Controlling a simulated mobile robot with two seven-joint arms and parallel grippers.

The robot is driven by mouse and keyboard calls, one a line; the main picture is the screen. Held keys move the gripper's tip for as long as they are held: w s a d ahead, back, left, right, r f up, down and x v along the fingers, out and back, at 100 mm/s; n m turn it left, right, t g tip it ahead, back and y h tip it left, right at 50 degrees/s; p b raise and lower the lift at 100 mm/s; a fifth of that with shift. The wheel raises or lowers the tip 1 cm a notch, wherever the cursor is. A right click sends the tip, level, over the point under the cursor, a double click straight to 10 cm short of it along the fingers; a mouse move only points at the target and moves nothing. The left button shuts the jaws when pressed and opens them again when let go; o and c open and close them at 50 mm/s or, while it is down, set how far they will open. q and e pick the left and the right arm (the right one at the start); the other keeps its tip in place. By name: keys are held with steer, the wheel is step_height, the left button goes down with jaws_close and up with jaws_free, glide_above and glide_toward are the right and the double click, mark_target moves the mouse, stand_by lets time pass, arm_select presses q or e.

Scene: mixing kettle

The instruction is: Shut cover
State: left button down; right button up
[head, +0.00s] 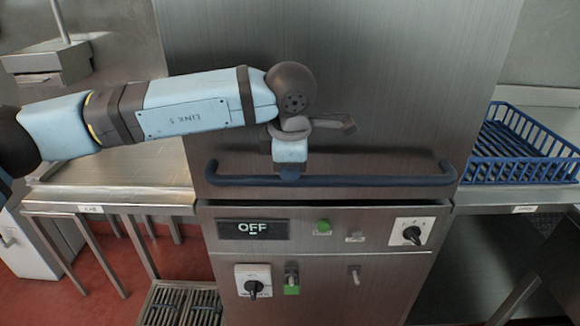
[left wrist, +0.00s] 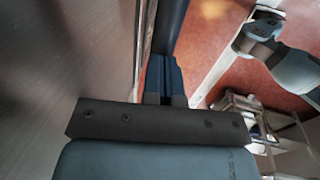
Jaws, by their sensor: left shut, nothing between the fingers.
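The cover (head: 400,90) is a tall brushed-steel hood with a dark blue bar handle (head: 390,181) across its lower front. Its lower edge lies just above the control panel, with a thin dark line between them at the right. My right gripper is not in view.
The control panel (head: 380,265) below has an "OFF" display (head: 252,229), knobs and switches. A blue basket (head: 525,148) stands on the right-hand counter. A steel counter (head: 110,195) is at left, under my left arm. The floor (head: 70,250) is red, with a grate (head: 180,305) at lower left.

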arm_select(q)
steer(key=shift+s+f, duration=0.2)
steer(key=shift+f, duration=0.2)
